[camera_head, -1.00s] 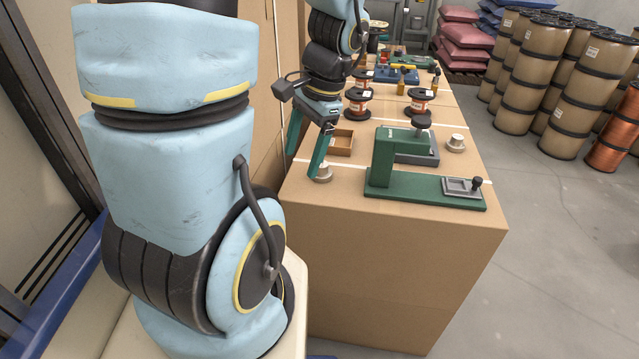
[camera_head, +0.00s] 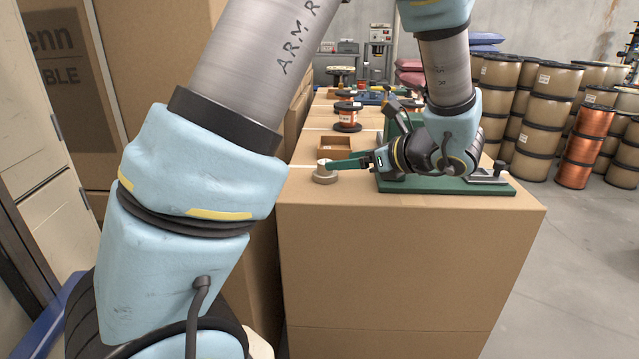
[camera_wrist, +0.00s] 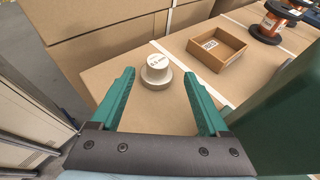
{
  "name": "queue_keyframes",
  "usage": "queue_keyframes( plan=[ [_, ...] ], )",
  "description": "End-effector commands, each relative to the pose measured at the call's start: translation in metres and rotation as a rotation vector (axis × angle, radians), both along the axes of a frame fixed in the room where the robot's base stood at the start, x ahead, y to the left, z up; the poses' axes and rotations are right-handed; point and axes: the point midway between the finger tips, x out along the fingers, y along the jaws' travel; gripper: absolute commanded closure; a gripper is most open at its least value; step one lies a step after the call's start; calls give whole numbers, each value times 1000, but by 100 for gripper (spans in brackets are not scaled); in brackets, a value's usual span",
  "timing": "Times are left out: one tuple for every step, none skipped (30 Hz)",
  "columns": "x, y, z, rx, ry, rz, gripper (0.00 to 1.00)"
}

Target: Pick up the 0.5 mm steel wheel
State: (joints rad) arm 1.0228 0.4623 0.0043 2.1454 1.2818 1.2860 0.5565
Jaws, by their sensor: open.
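The steel wheel (camera_head: 325,176) is a small pale grey stepped disc with a narrower round top. It sits flat on the near left of the cardboard-coloured bench top. In the wrist view the wheel (camera_wrist: 157,76) has a label on its top, which seems to read 0.5 mm. My gripper (camera_head: 343,165) is turned sideways and reaches left towards the wheel. In the wrist view the green fingers of my gripper (camera_wrist: 159,84) are wide apart, with the wheel showing between their tips. Nothing is held, and I cannot tell exactly how far the tips overlap it.
A green press-like tool (camera_head: 495,187) stands right of the wheel, partly behind my arm. An open shallow box (camera_wrist: 217,49) lies behind the wheel. Copper spools (camera_head: 347,116) stand farther back. Tall cardboard boxes (camera_wrist: 95,30) border the bench on the left.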

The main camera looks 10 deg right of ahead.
Motion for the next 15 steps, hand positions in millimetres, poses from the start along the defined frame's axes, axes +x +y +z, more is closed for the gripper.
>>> queue_keyframes(
  plan=[
    [6, 7, -4, 2, 1, 6, 21],
    [10, 10, -5, 3, 2, 5, 21],
    [14, 14, -8, 2, 3, 6, 21],
    [18, 17, -10, 2, 4, 6, 21],
    [21, 19, -11, 2, 2, 6, 21],
    [25, 22, -13, 2, 2, 6, 21],
    [27, 24, -14, 0, 3, 7, 21],
    [29, 25, -15, 0, 3, 7, 21],
    [31, 26, -16, -1, 3, 5, 21],
    [32, 27, -17, -1, 3, 4, 21],
    [33, 28, -17, -1, 3, 4, 21],
    [35, 29, -18, -2, 2, 5, 21],
    [37, 32, -19, -1, 3, 7, 21],
    [39, 34, -21, -1, 3, 8, 21],
    [43, 38, -23, 0, 4, 8, 21]
  ],
)
